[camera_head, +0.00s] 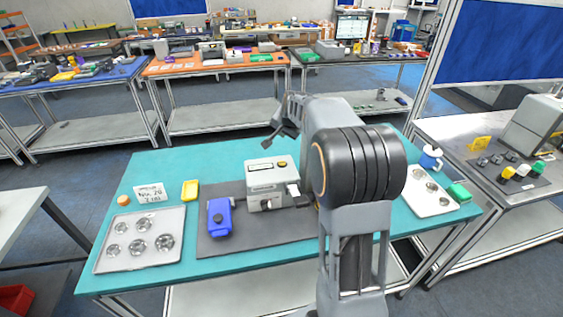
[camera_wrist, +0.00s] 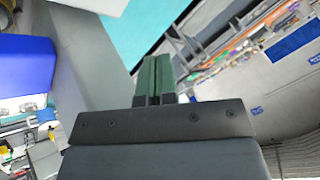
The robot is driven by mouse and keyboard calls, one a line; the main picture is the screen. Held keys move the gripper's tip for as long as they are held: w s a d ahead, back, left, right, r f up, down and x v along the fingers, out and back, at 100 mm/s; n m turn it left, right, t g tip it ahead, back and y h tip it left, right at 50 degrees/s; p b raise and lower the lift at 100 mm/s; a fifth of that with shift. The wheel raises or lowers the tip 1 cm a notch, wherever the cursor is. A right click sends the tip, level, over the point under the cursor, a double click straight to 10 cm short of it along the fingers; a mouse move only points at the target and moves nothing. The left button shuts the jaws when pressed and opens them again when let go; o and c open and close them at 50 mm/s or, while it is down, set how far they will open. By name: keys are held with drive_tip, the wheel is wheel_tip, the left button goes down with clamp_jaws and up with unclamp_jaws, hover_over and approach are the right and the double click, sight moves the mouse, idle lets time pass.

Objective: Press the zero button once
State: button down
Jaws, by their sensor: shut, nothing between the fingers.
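A light grey box-shaped device (camera_head: 266,182) with a dark display strip and a small yellow patch on top stands on the dark mat in the head view. I cannot make out which part of it, if any, is the zero button. My gripper (camera_head: 284,130) is above and behind the device in the head view, apart from it. In the wrist view my gripper's green fingers (camera_wrist: 152,79) are together and empty. No button shows clearly in the wrist view.
A blue device (camera_head: 219,217) stands on the dark mat (camera_head: 215,247). A tray (camera_head: 102,262) of round metal parts, a yellow dish (camera_head: 190,190) and a number card (camera_head: 151,193) lie to the left. A white tray (camera_head: 418,208) and a blue-white mug (camera_head: 430,158) are at right.

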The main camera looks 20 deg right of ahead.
sight(283, 162)
drive_tip(key=shift+f, duration=0.15)
wheel_tip(283, 162, down, 9)
drive_tip(key=b, duration=0.6)
drive_tip(key=shift+r+b, duration=0.2)
drive_tip(key=shift+b, duration=0.1)
drive_tip(key=shift+f, duration=0.15)
idle(1.6)
drive_tip(key=shift+f+b, duration=0.25)
drive_tip(key=shift+b, duration=0.15)
drive_tip(key=shift+f+b, duration=0.35)
drive_tip(key=shift+f, duration=0.15)
idle(0.8)
drive_tip(key=shift+r, duration=0.1)
drive_tip(key=shift+r+p, duration=0.6)
drive_tip(key=shift+r, duration=0.2)
drive_tip(key=shift+r+p, duration=1.75)
drive_tip(key=shift+r, duration=0.75)
